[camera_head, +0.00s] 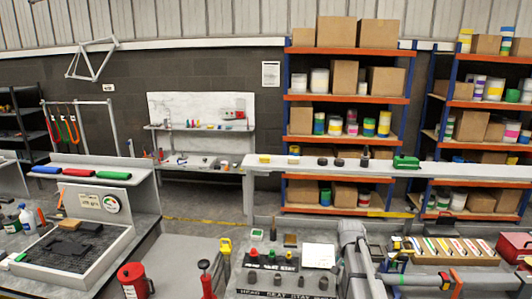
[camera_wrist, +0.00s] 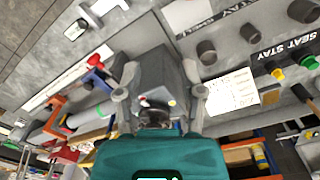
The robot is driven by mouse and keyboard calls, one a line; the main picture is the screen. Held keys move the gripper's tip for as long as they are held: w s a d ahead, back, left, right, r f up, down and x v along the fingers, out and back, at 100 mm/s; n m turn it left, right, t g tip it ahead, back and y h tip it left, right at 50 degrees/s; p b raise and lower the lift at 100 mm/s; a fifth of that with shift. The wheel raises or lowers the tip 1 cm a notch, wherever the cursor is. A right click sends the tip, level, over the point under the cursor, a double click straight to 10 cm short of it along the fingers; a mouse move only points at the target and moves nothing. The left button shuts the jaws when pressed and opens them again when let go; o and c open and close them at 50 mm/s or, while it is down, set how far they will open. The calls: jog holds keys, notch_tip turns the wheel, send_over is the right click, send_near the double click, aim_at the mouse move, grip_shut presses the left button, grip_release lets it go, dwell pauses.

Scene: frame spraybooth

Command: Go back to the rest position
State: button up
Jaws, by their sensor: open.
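My gripper (camera_wrist: 157,75) shows in the wrist view. Its two grey fingers stand apart, one on each side of a dark grey block-like shape, and I see nothing clamped between them. I cannot tell whether that shape is part of the gripper or lies behind it. A teal housing fills the lower middle of that view. In the head view my grey arm stands at the lower right, over the front bench; its fingers cannot be made out there. The rest position itself is not marked in either view.
A long shelf (camera_head: 350,170) runs behind. A red can (camera_head: 134,281) stands left, beside open floor (camera_head: 190,234).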

jog(key=s+a+f+n+b, duration=0.3)
jog(key=s+a+f, duration=0.1)
jog(key=s, duration=0.5)
jog(key=s+a+f+n+b, duration=0.4)
jog(key=s+a, duration=0.1)
jog(key=s, duration=0.4)
jog(key=shift+a, duration=0.4)
jog(key=shift+f, duration=0.1)
dwell(0.8)
